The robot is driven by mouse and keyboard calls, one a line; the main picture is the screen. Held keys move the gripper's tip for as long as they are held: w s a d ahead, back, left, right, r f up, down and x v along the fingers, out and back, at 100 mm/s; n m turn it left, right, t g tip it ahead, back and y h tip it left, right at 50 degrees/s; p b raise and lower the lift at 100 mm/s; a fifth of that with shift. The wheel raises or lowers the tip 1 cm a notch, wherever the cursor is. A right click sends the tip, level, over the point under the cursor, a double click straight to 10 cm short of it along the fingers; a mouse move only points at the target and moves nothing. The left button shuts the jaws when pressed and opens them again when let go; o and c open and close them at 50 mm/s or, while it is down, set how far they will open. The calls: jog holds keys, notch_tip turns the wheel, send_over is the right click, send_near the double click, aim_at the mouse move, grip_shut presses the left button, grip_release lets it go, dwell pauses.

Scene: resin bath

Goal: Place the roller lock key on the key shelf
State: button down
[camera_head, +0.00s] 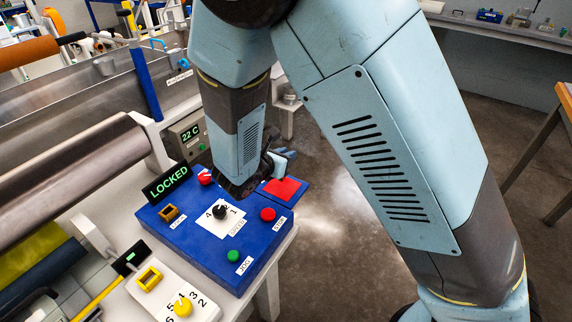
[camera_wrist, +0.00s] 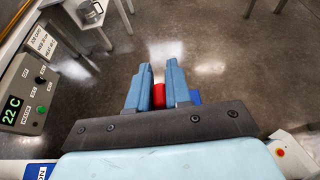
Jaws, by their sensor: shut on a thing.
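My gripper (camera_wrist: 158,82) points out past the console's far right corner; in the head view its blue fingers (camera_head: 284,154) are partly hidden by my wrist. A red piece (camera_wrist: 158,96) shows between the fingers in the wrist view. I take it for the roller lock key, held in the jaws, though its outline is mostly hidden. The key is not distinguishable in the head view. The key shelf looks to be the small blue plate (camera_head: 299,186) with a red square, beside the console and just below my gripper; a blue corner (camera_wrist: 195,97) shows right of the fingers.
The blue console (camera_head: 205,260) carries a dial (camera_head: 221,212), red and green buttons, a brown socket (camera_head: 169,212) and a display reading LOCKED (camera_head: 167,183). A white panel (camera_head: 160,300) with a yellow dial stands in front. Large rollers lie left. Open floor lies right.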

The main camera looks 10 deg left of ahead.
jog(key=shift+w+a+f, duration=0.1)
jog(key=shift+w+f, duration=0.15)
jog(key=shift+f, duration=0.8)
jog(key=shift+w+a+f, duration=0.1)
jog(key=shift+w+f, duration=0.1)
jog(key=shift+f, duration=0.85)
jog(key=c, duration=1.1)
grip_release()
jog(key=shift+f, duration=0.1)
jog(key=shift+o, duration=0.2)
jog(key=v, duration=1.2)
jog(key=shift+d, duration=0.1)
